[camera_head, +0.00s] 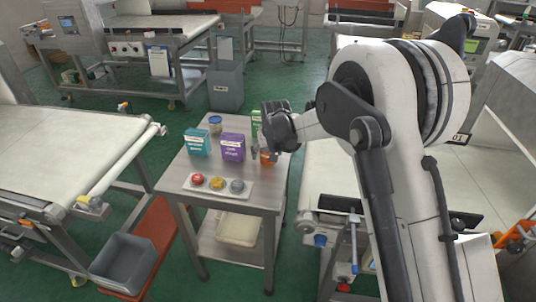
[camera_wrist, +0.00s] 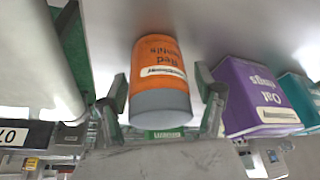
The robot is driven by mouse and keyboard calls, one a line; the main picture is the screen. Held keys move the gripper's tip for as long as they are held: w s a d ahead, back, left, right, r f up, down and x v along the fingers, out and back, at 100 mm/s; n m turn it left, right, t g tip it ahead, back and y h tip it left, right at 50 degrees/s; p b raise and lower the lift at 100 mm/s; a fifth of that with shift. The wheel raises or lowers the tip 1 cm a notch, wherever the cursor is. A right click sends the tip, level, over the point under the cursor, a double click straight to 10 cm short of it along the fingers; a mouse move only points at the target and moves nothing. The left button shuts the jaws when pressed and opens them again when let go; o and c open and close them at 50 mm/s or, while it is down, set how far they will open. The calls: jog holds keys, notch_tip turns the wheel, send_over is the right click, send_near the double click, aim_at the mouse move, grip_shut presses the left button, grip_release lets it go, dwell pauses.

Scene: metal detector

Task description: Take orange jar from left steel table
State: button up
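The orange jar (camera_wrist: 160,75) with a grey lid and a "Red Lentils" label is upside down in the wrist view, between the two fingers of my gripper (camera_wrist: 164,95). Narrow gaps show between the fingers and the jar's sides, so the gripper looks open around it. In the head view a bit of the orange jar (camera_head: 267,158) shows at the right side of the steel table (camera_head: 268,192). My gripper (camera_head: 258,150) is just beside it there, partly hidden by the wrist.
A purple box (camera_head: 232,147) and a teal box (camera_head: 197,142) stand left of the jar. A blue-lidded jar (camera_head: 215,125) and a green item (camera_head: 256,122) stand behind. A white tray (camera_head: 218,192) with red, yellow and grey items lies in front. Conveyors flank the table.

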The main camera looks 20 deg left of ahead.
jog(key=c, duration=1.3)
